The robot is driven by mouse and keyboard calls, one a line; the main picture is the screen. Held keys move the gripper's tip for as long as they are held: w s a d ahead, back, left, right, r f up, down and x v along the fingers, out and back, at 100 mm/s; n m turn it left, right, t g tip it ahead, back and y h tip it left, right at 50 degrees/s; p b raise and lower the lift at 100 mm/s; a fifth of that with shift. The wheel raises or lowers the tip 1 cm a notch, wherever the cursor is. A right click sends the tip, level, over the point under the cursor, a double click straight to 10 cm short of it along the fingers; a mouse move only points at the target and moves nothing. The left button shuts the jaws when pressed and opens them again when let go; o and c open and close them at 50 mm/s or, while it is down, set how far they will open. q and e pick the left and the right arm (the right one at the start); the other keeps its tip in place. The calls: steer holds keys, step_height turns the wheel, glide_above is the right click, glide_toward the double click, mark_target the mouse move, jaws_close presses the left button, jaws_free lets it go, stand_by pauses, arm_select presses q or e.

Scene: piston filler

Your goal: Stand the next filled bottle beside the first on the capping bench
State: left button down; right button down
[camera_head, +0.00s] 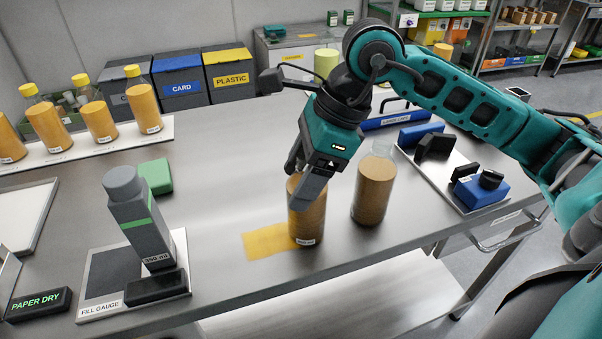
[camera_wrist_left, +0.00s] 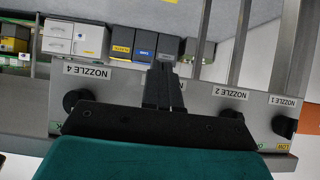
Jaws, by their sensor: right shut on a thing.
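My right gripper (camera_head: 311,186) is shut on the upper part of an amber-filled bottle (camera_head: 306,218). The bottle is upright, and its neck is hidden by the gripper. Its base is at or just over the capping bench top (camera_head: 225,215); I cannot tell if it touches. A second filled bottle (camera_head: 373,190) with a clear neck stands upright to its right, with a small gap between them. My left gripper (camera_wrist_left: 165,88) shows only in the left wrist view, its dark fingers together and nothing visible between them, in front of a panel with nozzle labels (camera_wrist_left: 230,93).
A fill gauge (camera_head: 142,225) stands at the left. A tray (camera_head: 425,168) with black and blue parts is at the right. Several yellow-capped bottles (camera_head: 98,118) stand at the back left. The bench's front edge is close.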

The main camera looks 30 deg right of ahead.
steer(key=shift+f, duration=0.15)
steer(key=shift+c, duration=0.8)
jaws_free()
arm_select(q)
steer(key=shift+s+f, duration=0.1)
steer(key=shift+f, duration=0.1)
steer(key=shift+r, duration=0.1)
arm_select(e)
steer(key=shift+d+r, duration=0.1)
steer(key=shift+r, duration=0.35)
arm_select(q)
steer(key=shift+s+a+r+p, duration=0.2)
steer(key=shift+a+p, duration=0.15)
steer(key=shift+p, duration=0.45)
arm_select(e)
steer(key=v, duration=1.1)
steer(key=shift+s+r, duration=0.15)
steer(key=shift+r, duration=0.1)
